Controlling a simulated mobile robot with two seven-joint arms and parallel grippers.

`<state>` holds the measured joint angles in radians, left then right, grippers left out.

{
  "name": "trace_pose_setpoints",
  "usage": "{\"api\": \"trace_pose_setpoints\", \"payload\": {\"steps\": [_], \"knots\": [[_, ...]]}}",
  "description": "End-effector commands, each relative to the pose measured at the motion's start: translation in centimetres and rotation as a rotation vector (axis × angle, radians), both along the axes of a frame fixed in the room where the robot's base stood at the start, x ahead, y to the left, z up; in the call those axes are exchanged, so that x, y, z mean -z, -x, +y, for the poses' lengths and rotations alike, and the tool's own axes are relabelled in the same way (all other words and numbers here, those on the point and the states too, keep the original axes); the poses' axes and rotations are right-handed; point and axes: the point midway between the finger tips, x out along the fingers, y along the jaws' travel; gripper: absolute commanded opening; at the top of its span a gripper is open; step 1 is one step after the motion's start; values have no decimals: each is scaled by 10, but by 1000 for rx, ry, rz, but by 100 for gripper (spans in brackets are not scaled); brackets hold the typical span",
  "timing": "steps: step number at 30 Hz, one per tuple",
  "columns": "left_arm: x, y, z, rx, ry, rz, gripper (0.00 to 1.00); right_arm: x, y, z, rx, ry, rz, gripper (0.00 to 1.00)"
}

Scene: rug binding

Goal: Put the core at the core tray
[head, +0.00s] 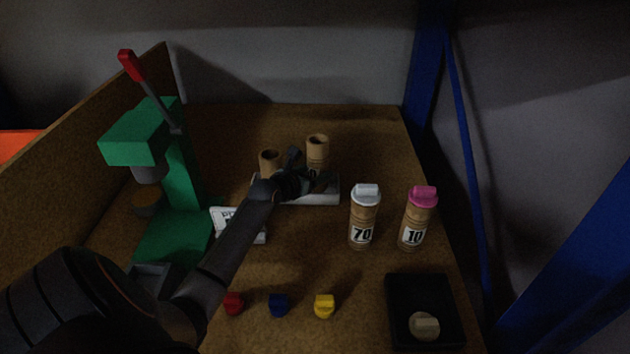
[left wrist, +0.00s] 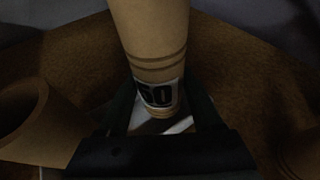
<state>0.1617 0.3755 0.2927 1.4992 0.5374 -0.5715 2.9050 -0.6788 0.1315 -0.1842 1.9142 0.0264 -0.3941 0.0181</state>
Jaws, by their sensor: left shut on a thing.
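In the left wrist view the held core (left wrist: 152,40) stands between the fingers, with dark rings and a label that seems to read 60. Its lower end is close to something pale; I cannot tell whether it rests on the tray. A second open-topped core (head: 269,160) stands at the tray's left end and also shows at the left of the wrist view (left wrist: 22,115). My gripper and forearm hide part of the tray. My right gripper is out of view.
A green press (head: 185,180) with a red-tipped lever stands left. Right of the tray stand a white-capped core marked 70 (head: 363,225) and a pink-capped one marked 10 (head: 416,228). Red, blue and yellow caps lie in front, near a black bin (head: 399,290).

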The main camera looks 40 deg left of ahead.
Motion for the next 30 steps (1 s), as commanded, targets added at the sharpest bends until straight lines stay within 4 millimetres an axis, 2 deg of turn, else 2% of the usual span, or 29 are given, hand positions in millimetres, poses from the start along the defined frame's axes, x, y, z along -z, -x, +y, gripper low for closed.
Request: {"api": "trace_pose_setpoints", "payload": {"steps": [1, 3, 16, 17, 24, 30], "knots": [[12, 2, 1, 1, -4, 7, 0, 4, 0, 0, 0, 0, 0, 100], [18, 1, 0, 0, -2, 4, 0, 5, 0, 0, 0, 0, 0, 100], [24, 1, -1, -1, 2, 2, 0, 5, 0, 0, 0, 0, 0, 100], [24, 1, -1, -1, 2, 3, 70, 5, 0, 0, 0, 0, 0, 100], [24, 1, -1, 0, 1, 3, 96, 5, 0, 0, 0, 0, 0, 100], [24, 1, -1, 0, 1, 3, 96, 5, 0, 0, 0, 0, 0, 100]]}}
